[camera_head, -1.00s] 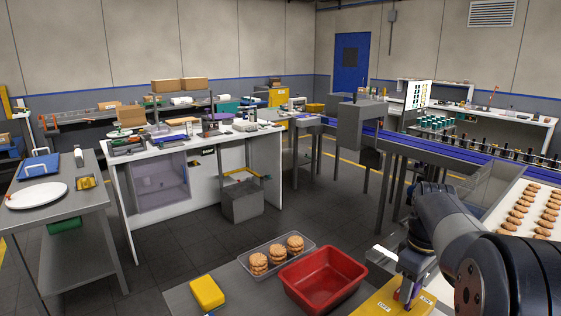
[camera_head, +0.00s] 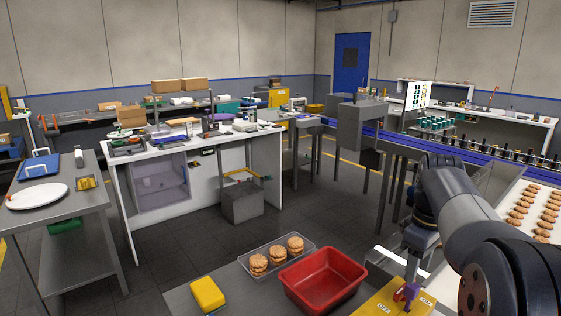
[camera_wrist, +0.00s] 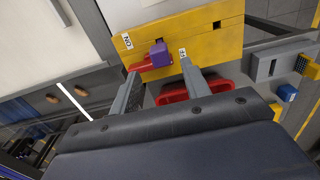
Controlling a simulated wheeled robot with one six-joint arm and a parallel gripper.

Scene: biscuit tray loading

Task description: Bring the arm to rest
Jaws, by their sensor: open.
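My gripper (camera_wrist: 163,76) is open, with its two grey fingers apart and nothing held between them. Just past the fingertips in the wrist view is a purple knob (camera_wrist: 159,54) next to a red lever part (camera_wrist: 138,66), on a yellow panel (camera_wrist: 215,38) with ON and OFF labels. In the head view my gripper (camera_head: 409,281) hangs over the yellow panel (camera_head: 388,299) at the lower right. The purple knob (camera_head: 408,293) shows below the fingers there. I cannot tell whether a finger touches it.
Left of the panel are a red bin (camera_head: 322,283), a clear tray (camera_head: 253,249) with biscuit stacks and a yellow block (camera_head: 207,294). A white biscuit tray (camera_head: 515,237) lies right, partly behind my arm. A conveyor (camera_head: 440,148) runs behind. The dark floor (camera_head: 290,215) has free room.

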